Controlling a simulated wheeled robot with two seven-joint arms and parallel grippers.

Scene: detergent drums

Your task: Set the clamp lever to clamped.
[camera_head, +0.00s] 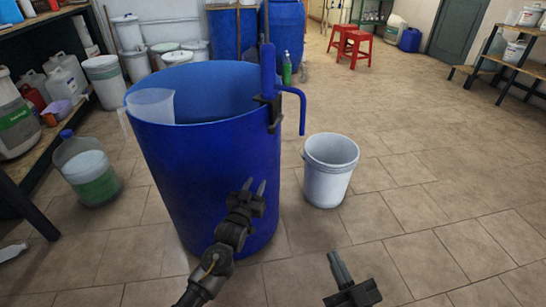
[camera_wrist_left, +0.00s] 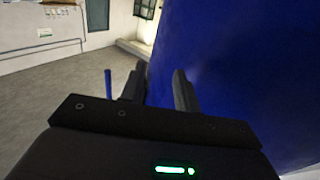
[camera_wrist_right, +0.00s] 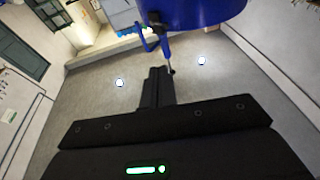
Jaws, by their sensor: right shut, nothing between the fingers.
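A large blue drum (camera_head: 210,165) stands left of centre in the head view. A dark clamp (camera_head: 272,112) grips its right rim and holds a blue upright tube (camera_head: 267,65) with a hooked spout (camera_head: 301,105). The lever's position is too small to tell. My left gripper (camera_head: 255,188) is open and empty, in front of the drum's right side; its separated fingers (camera_wrist_left: 157,85) show in the left wrist view. My right gripper (camera_head: 338,268) is shut and empty, low and right of the drum. The right wrist view shows the drum (camera_wrist_right: 205,12) and spout (camera_wrist_right: 148,42) beyond it.
A white bucket (camera_head: 330,170) stands on the floor right of the drum. A translucent jug (camera_head: 152,106) hangs at the drum's left rim. A bottle with green liquid (camera_head: 88,172) and shelves are at left.

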